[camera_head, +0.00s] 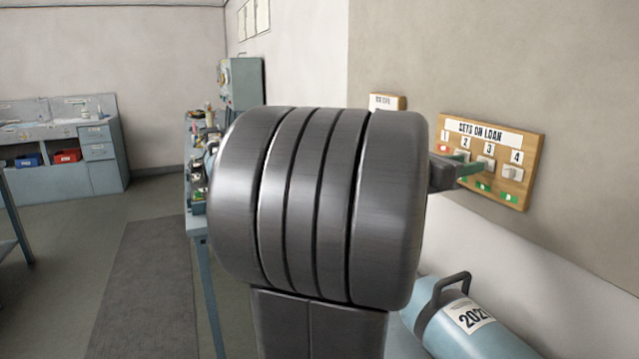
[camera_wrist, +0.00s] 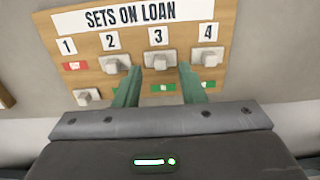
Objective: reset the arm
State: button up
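My gripper (camera_wrist: 160,72) is open, its two green fingers apart and empty, pointing at the wall board (camera_wrist: 235,20) marked "SETS ON LOAN". Switch 3 (camera_wrist: 160,60) shows between the fingertips; contact cannot be told. Switches 2 (camera_wrist: 115,64) and 4 (camera_wrist: 207,57) sit up like it, with green labels visible below 3 and 4. Switch 1 (camera_wrist: 88,97) sits lower, under a red label (camera_wrist: 75,66). In the head view, my dark arm fills the middle and reaches right to the board (camera_head: 534,150), hiding part of its left side.
A blue cylinder (camera_head: 440,335) with a dark handle lies below the board. A workbench (camera_head: 195,225) with small items stands behind my arm. Another bench with drawers (camera_head: 100,150) is at the far left. Open floor (camera_head: 70,235) lies at left.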

jog(key=x, duration=0.4)
jog(key=shift+f, duration=0.2)
